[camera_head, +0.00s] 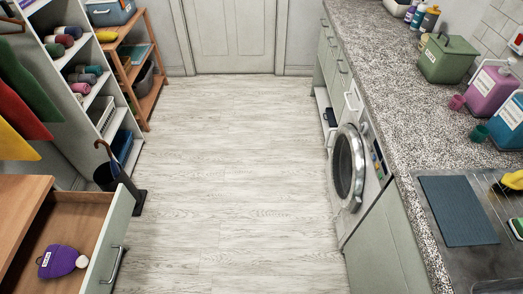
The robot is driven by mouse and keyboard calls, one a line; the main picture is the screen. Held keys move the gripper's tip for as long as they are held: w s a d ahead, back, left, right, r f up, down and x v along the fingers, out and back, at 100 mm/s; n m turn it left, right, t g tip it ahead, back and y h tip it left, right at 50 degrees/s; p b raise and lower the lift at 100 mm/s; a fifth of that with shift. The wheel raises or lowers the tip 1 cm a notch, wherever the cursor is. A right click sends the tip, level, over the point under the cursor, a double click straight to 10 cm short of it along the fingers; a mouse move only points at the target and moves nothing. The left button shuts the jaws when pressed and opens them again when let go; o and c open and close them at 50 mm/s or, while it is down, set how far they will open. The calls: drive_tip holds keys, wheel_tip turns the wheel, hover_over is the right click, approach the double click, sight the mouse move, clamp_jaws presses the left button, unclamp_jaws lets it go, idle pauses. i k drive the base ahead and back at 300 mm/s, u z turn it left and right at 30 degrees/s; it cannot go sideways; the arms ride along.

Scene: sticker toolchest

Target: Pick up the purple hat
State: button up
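The purple hat (61,261) is a small, rounded purple thing with a white label. It lies inside an open wooden drawer (103,243) at the bottom left of the head view. A pale grey knob-like part is at its right end. The drawer is pulled out to the right, and its front panel is pale green with a metal handle. Nothing covers the hat from above. My gripper is not in view.
A wide strip of pale wood floor (220,190) is clear in the middle. A speckled counter (395,80) with a washing machine (348,165) runs along the right. Shelves and an umbrella stand (120,175) are on the left. A closed door (235,35) is at the back.

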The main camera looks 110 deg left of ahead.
sight(58, 260)
drive_tip(key=z, duration=1.35)
drive_tip(key=k, duration=1.5)
drive_tip(key=z, duration=1.25)
drive_tip(key=k, duration=0.25)
drive_tip(key=z, duration=0.15)
